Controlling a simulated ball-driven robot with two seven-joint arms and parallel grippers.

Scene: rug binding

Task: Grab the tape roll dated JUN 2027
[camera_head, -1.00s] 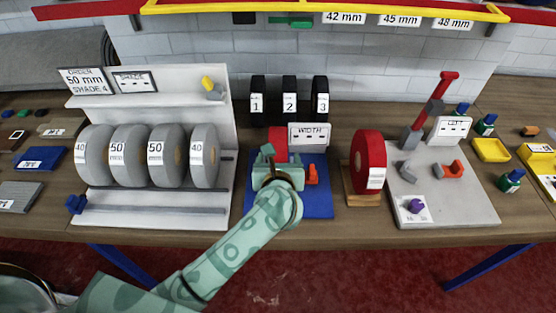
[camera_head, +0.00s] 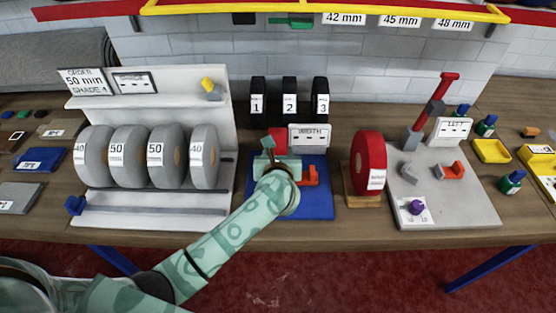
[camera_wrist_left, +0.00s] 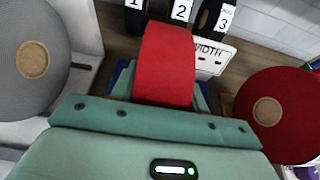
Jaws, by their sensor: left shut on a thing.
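A red tape roll (camera_head: 277,143) stands on the blue stand (camera_head: 322,205) under the WIDTH sign, partly hidden behind my left gripper. My left gripper (camera_head: 275,167) is shut on this roll, which shows between its fingers in the left wrist view (camera_wrist_left: 166,60). A second red roll (camera_head: 366,160) stands apart on a wooden block to the right, with a white label too small to read. Several grey rolls (camera_head: 93,157) stand in the white rack at the left, labelled 40 or 50. No JUN 2027 date is legible. My right gripper is not in view.
Black rolls (camera_head: 258,100) numbered 1, 2 and 3 stand at the back. The grey board (camera_head: 465,208) at the right carries a red-handled lever (camera_head: 434,105). The white rack (camera_head: 150,222) is close on the left. The table's front edge lies before the stand.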

